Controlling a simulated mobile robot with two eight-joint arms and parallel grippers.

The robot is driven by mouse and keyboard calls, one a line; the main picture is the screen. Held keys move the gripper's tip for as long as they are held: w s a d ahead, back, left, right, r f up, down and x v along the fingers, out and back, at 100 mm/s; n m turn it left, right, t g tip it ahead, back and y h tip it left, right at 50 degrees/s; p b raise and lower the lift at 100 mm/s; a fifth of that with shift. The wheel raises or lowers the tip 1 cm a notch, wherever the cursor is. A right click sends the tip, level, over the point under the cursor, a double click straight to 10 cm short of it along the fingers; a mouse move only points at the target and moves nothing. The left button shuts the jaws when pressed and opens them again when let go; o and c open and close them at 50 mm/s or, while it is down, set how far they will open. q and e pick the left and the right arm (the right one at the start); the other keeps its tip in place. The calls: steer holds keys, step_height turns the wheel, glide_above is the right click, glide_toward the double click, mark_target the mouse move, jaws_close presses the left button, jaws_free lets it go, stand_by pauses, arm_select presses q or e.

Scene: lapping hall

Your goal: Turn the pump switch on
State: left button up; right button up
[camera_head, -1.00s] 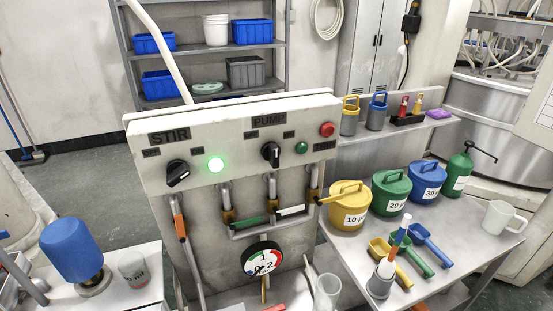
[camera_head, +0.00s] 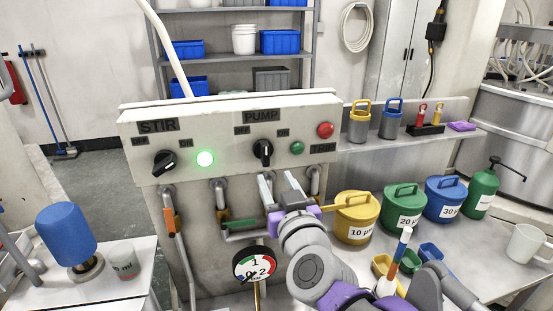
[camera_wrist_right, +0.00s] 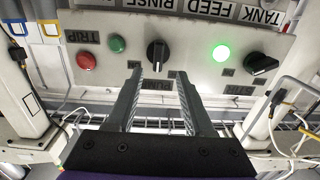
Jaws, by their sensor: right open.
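The pump switch (camera_head: 263,150) is a black rotary knob under the PUMP label (camera_head: 262,116) on the pale panel (camera_head: 230,115). Its grip stands about upright. The green pump lamp (camera_head: 297,148) to its right is unlit. My right gripper (camera_head: 277,176) is just below the knob, open and empty. In the right wrist view the panel appears upside down. There the pump switch (camera_wrist_right: 157,53) lies just beyond and between the two open fingertips (camera_wrist_right: 158,74), and I see no clear contact. My left gripper is not in view.
The stir switch (camera_head: 164,162) is turned diagonally beside a lit green lamp (camera_head: 205,158). A red TRIP button (camera_head: 325,129) is at the panel's right. Pipes and a gauge (camera_head: 255,265) are below. Yellow (camera_head: 352,228), green and blue cans stand on the right table.

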mark_target(266, 155)
steer(key=shift+h, duration=0.3)
steer(key=w, duration=0.3)
steer(key=w+a, duration=0.1)
steer(key=w, duration=0.3)
steer(key=w+a, duration=0.1)
steer(key=w, duration=0.3)
steer(key=shift+r+p, duration=0.35)
steer(key=shift+r, duration=0.05)
jaws_close()
